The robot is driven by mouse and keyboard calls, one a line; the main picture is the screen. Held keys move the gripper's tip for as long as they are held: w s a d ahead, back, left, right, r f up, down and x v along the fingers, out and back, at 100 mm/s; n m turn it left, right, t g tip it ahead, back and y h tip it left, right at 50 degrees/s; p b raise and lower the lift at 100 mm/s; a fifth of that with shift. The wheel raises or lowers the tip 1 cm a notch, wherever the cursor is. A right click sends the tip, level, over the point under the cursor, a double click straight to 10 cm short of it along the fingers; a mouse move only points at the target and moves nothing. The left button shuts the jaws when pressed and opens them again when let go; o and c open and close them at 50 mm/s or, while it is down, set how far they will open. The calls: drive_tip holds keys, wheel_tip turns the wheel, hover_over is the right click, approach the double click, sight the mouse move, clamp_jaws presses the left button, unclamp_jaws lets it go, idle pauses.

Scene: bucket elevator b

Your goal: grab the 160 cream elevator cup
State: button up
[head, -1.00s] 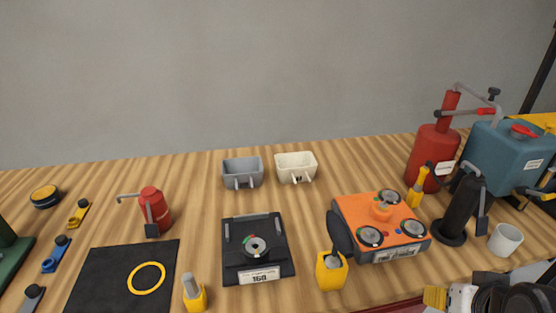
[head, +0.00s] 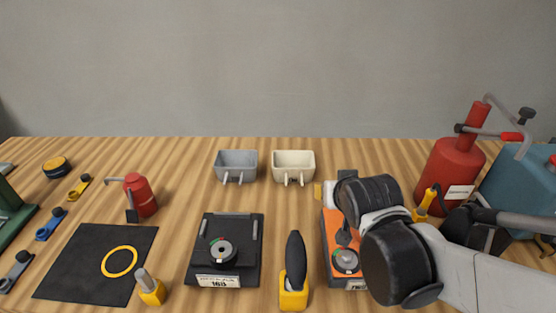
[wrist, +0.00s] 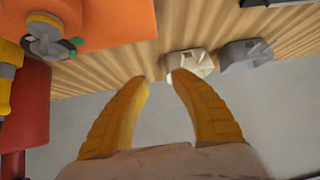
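The cream elevator cup (head: 293,174) stands at the back of the wooden table in the head view, with two pale prongs at its front. In the wrist view the cream cup (wrist: 188,63) lies just beyond the right fingertip, apart from or barely overlapped by it. My gripper (wrist: 157,80) is open and empty, its two yellow fingers spread. In the head view my gripper (head: 319,192) is right of and nearer than the cream cup, its fingers partly hidden by the wrist.
A grey cup (head: 236,174) stands left of the cream one, with a small gap. A black device marked 160 (head: 207,262) sits in front. An orange device (head: 331,232) is partly hidden under my arm. A red extinguisher-like tank (head: 450,165) stands at right.

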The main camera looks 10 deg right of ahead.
sight(314, 161)
drive_tip(key=w+f+t, duration=0.1)
drive_tip(key=w, duration=0.4)
drive_tip(key=w+d+f+m+t+p, duration=0.1)
drive_tip(key=w+f, duration=0.1)
drive_tip(key=w, duration=0.3)
drive_tip(key=w+f+t, duration=0.1)
drive_tip(key=w+f, duration=0.1)
drive_tip(key=w, duration=0.3)
drive_tip(key=shift+w+d+t+h, duration=0.25)
drive_tip(key=shift+w+t+h, duration=0.05)
drive_tip(key=shift+w, duration=0.05)
drive_tip(key=b+x, duration=0.1)
drive_tip(key=x, duration=0.1)
drive_tip(key=b+x, duration=0.1)
drive_tip(key=x, duration=0.1)
drive_tip(key=shift+w+f, duration=0.1)
drive_tip(key=shift+f, duration=0.25)
drive_tip(key=shift+w, duration=0.3)
drive_tip(key=shift+s, duration=0.1)
clamp_jaws()
